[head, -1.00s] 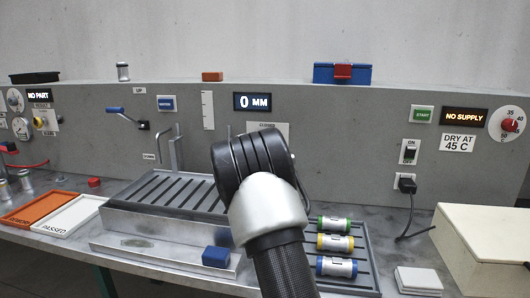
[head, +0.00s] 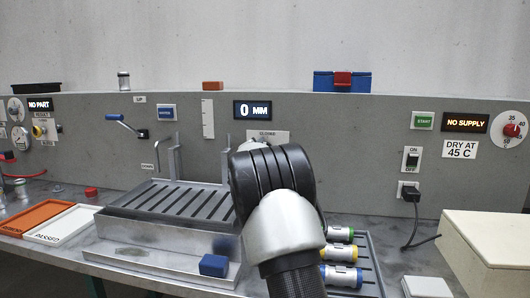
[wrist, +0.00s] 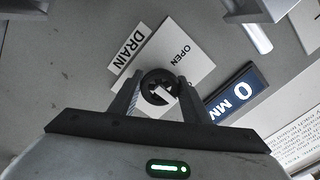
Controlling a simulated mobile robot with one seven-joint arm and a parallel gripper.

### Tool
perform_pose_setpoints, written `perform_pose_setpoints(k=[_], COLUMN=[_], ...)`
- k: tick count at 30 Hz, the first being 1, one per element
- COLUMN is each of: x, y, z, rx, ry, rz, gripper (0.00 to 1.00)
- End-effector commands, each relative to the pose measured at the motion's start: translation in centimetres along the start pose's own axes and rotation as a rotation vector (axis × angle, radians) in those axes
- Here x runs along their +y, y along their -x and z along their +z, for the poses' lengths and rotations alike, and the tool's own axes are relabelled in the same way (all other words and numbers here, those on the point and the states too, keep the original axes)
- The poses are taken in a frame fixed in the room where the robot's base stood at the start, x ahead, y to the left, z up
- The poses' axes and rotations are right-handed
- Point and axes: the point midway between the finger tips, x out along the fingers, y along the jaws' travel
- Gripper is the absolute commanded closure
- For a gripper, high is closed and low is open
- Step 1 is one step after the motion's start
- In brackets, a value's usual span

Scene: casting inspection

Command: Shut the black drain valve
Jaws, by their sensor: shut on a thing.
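The black drain valve (wrist: 158,88) is a round knob with a white mark, on a white plate (wrist: 182,50) fixed to the grey wall. In the wrist view the plate reads OPEN, beside a DRAIN label (wrist: 130,46). My gripper (wrist: 157,84) is shut on the knob, with one finger on each side. I cannot tell exactly where the white mark points. In the head view my arm hides the knob and my fingers; only the plate's upper part (head: 268,134) shows.
The 0 MM display (head: 252,110) is above the plate. A slatted tank (head: 165,228) with upright posts stands left of my arm. A rack (head: 372,262) with coloured cylinders is at its right. A blue block (head: 213,265) lies in front.

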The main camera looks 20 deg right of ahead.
Motion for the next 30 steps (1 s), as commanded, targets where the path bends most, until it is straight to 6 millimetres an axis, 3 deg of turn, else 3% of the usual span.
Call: perform_pose_setpoints(k=[7,8,11,23,30], x=[0.0,0.0,0.0,-0.1,-0.2], y=[0.0,0.0,0.0,0.6,5.1], z=[0.1,0.1,0.1,0.0,0.0], rx=[-0.001,-0.001,-0.001,0.0,-0.003], ry=[-0.005,-0.005,-0.004,-0.002,-0.002], rz=[0.001,0.001,0.001,0.001,0.001], gripper=[0.79,0.55,0.39,0.38,0.38])
